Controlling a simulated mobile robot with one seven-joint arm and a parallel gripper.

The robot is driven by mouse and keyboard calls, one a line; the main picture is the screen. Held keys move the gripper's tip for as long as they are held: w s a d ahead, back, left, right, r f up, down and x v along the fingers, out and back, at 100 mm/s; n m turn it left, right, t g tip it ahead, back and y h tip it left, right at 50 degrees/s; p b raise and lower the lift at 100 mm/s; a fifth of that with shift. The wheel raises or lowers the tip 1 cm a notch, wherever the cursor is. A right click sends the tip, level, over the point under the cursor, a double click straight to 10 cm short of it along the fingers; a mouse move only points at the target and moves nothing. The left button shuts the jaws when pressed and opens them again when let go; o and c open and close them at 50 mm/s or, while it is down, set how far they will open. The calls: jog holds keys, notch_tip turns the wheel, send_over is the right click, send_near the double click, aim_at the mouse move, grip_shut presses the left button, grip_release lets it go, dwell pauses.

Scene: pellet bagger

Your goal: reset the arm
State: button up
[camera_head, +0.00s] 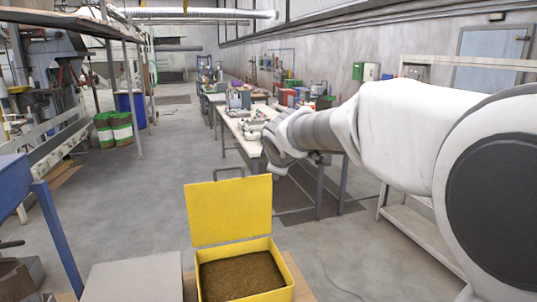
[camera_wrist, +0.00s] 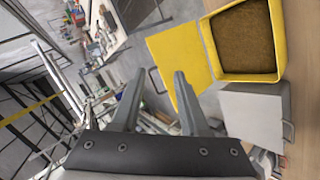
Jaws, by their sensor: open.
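My arm reaches in from the right in the head view, and its wrist end hangs in the air above and behind the yellow box (camera_head: 245,275). In the wrist view my gripper (camera_wrist: 158,82) has its two fingers spread apart with nothing between them. The yellow box also shows in the wrist view (camera_wrist: 277,60), off to the right of the fingers and apart from them. Its yellow lid (camera_head: 230,210) stands open, and brown granular material fills the inside. The fingertips are hard to make out in the head view.
A grey box (camera_head: 135,280) sits left of the yellow box on a wooden surface. A long workbench (camera_head: 240,128) with tools stands behind my arm. A blue frame (camera_head: 58,235) is at the left. Grey floor (camera_head: 180,165) lies clear in the middle.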

jog(key=s+d+f+m+g+h, duration=0.1)
jog(key=s+d+m, duration=0.35)
jog(key=s, duration=0.45)
jog(key=s+d+m+g+h, duration=0.1)
jog(key=s+d+m, duration=0.2)
jog(key=s+d, duration=0.35)
jog(key=s+f+m+g, duration=0.1)
jog(key=s+f+m, duration=0.2)
jog(key=s, duration=0.6)
jog(key=s+d+f+m+g+y, duration=0.1)
jog(key=s+f+m, duration=0.3)
jog(key=s, duration=0.6)
jog(key=shift+s+f+g+y, duration=0.3)
jog(key=shift+f+g, duration=0.1)
jog(key=shift+g, duration=0.1)
jog(key=shift+a, duration=0.15)
